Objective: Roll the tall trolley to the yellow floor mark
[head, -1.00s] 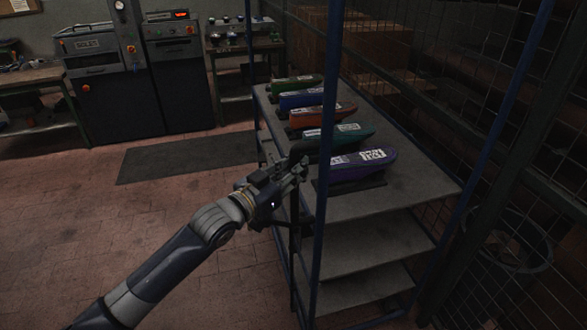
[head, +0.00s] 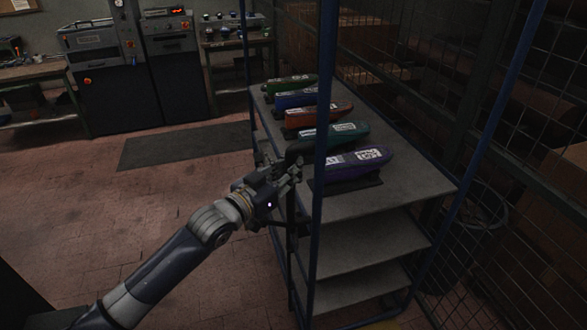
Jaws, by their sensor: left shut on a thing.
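The tall trolley (head: 385,200) has blue posts and several grey shelves and stands at centre right. Several shoe-shaped pieces in green, blue, orange, teal and purple lie in a row on the shelf in view. My left gripper (head: 291,170) is shut on a dark part at the trolley's left side, beside the near blue post. The exact grip point is partly hidden by the fingers. A small yellowish patch, possibly the yellow floor mark (head: 388,323), shows at the bottom edge under the trolley. My right gripper is not in view.
A wire mesh fence runs along the right, with a dark round bin (head: 474,228) close to the trolley. Machines (head: 125,85) and workbenches stand at the back. A dark floor mat (head: 185,146) lies before the machines. Tiled floor at left is mostly clear.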

